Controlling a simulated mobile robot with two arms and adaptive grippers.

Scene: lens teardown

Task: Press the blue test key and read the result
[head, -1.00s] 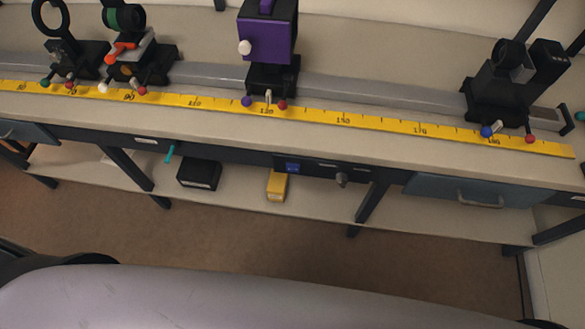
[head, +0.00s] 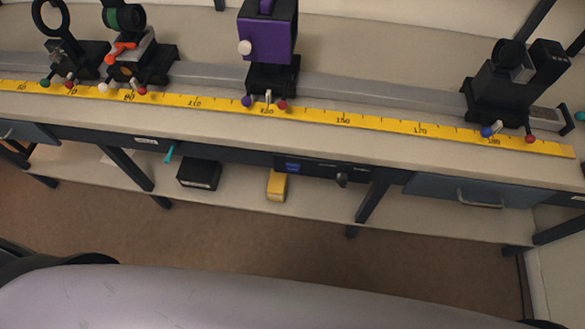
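A small blue key (head: 292,167) sits on a dark panel (head: 325,170) under the front edge of the bench, in the head view. A grey knob or lever (head: 342,180) is on the same panel to its right. Any result readout is too small to tell. Neither of my grippers is in view, and nothing touches the blue key.
The bench (head: 230,135) carries a yellow ruler (head: 320,117) and a rail with several mounts, including a purple block (head: 267,40). A lower shelf (head: 235,190) holds a black box (head: 199,174) and a yellow box (head: 277,185). The floor in front is clear.

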